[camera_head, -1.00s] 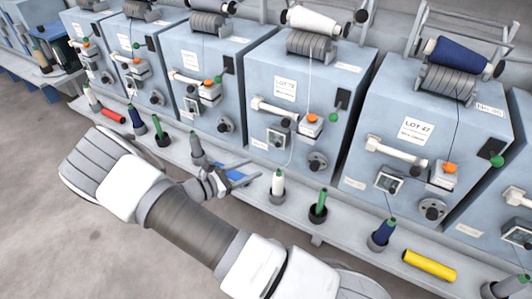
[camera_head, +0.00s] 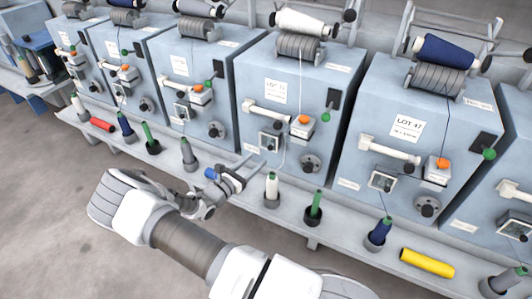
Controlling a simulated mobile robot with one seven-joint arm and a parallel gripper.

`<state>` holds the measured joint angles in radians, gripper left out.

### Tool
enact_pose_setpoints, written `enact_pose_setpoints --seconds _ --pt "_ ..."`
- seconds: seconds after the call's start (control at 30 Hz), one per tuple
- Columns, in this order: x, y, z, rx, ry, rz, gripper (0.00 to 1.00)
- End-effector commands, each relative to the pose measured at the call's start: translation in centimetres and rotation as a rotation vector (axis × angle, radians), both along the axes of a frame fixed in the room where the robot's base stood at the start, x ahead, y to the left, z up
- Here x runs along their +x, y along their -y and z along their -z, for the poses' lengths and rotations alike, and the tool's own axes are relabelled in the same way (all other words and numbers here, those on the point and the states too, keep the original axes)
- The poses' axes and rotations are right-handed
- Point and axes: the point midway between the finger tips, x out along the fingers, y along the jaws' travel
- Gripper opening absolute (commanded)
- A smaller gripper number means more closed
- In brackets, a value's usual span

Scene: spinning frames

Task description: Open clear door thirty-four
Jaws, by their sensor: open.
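My gripper (camera_head: 242,170) is open, with its two fingers apart and pointing up and right, in front of the shelf edge. Nothing shows between the fingers. Small square windowed doors sit low on the machine fronts: one on the machine right of centre (camera_head: 269,141), one on the LOT 47 machine (camera_head: 382,181), and one on the machine left of centre (camera_head: 181,112). They look shut. I cannot read thirty-four on any label, so I cannot tell which door is clear door thirty-four. My gripper is apart from all of them.
Spools stand in cups along the grey shelf (camera_head: 335,236), including a white spool (camera_head: 271,187), a green one (camera_head: 314,205) and a blue one (camera_head: 380,232). A yellow cylinder (camera_head: 427,263) lies at right. Horizontal white handles (camera_head: 389,150) and round knobs (camera_head: 428,207) project from the machines. The floor at left is clear.

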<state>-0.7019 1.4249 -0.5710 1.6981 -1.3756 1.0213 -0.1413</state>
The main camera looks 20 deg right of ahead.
Motion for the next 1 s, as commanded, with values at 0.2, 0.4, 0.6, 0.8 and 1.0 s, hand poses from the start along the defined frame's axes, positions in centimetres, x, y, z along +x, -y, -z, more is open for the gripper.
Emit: enact_pose_setpoints --seconds 0.2,0.4,0.6,0.8,1.0 --pt "1.8 3.8 0.1 -0.001 0.000 0.002 0.55" --pt "2.7 5.5 0.1 0.000 0.001 0.000 0.55" --pt "3.0 5.9 0.0 0.000 0.000 0.000 0.55" --pt "2.9 5.9 0.0 0.000 0.000 0.000 0.46" --pt "2.9 5.9 0.0 0.000 0.000 0.000 0.10"
